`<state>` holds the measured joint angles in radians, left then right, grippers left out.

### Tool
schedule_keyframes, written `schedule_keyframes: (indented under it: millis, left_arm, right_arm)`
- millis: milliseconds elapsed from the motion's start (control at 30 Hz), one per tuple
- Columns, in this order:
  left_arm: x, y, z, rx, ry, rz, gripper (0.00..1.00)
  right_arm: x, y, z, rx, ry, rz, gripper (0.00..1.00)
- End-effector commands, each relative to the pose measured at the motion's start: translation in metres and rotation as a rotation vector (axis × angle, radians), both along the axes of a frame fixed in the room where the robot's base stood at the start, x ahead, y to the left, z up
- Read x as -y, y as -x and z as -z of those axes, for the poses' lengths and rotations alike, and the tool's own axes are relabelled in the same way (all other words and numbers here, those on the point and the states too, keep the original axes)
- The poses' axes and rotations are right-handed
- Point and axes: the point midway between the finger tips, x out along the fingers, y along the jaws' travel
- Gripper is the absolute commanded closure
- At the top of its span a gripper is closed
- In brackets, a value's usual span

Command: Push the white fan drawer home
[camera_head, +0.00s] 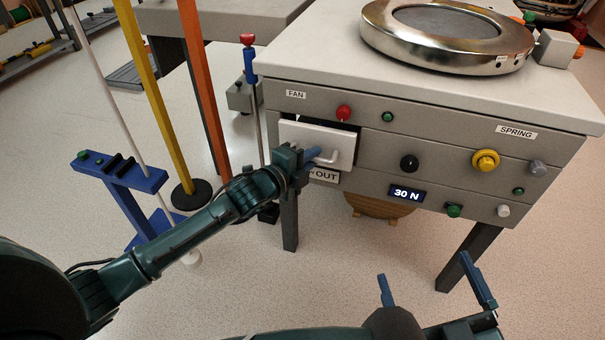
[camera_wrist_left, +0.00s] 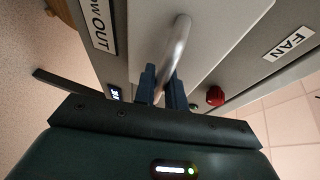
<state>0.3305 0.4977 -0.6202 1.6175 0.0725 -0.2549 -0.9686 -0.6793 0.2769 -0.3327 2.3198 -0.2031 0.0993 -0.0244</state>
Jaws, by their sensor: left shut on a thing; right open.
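The white fan drawer (camera_head: 305,133) is at the left end of the grey cabinet front, under the FAN label (camera_head: 296,94). A dark gap shows along its top edge, and its front seems to stand a little proud of the panel. My left gripper (camera_head: 311,155) is shut on the drawer's handle (camera_head: 349,149) and hides part of the drawer front. In the left wrist view, the fingers (camera_wrist_left: 161,86) close around the metal handle (camera_wrist_left: 177,45) before the white front (camera_wrist_left: 220,25). My right gripper (camera_head: 434,286) is open and empty at the bottom right, well away from the cabinet.
A red knob (camera_head: 343,113) sits just above the drawer. A display (camera_head: 406,194) reads 30 N. A label ending in OUT (camera_head: 325,175) is partly hidden below. A blue stand (camera_head: 118,175), yellow pole (camera_head: 150,90) and orange pole (camera_head: 203,90) stand left of the cabinet.

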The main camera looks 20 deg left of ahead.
Motion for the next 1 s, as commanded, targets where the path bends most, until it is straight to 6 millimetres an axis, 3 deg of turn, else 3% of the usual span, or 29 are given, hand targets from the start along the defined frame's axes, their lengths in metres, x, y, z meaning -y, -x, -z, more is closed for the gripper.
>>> schedule_keyframes:
  millis: [200, 567, 600, 667, 1000]
  left_arm:
    - [0.002, -0.027, 0.001, -0.003, 0.0, 0.0, 1.0]
    - [0.0, -0.032, -0.001, 0.0, 0.0, -0.003, 1.0]
    - [0.0, -0.032, -0.001, 0.001, 0.001, -0.003, 0.84]
    - [0.0, -0.032, -0.001, 0.001, 0.001, -0.003, 0.79]
    - [-0.002, -0.026, -0.004, 0.001, 0.002, -0.001, 0.78]
  right_arm:
    - [0.0, -0.001, 0.0, 0.002, -0.005, 0.005, 0.0]
    - [0.0, 0.0, -0.002, 0.009, -0.01, 0.005, 0.0]
    - [0.0, 0.0, -0.003, 0.01, -0.01, 0.005, 0.0]
    - [0.0, 0.0, -0.003, 0.01, -0.01, 0.005, 0.0]
    - [0.0, 0.0, -0.004, 0.003, -0.005, 0.001, 0.0]
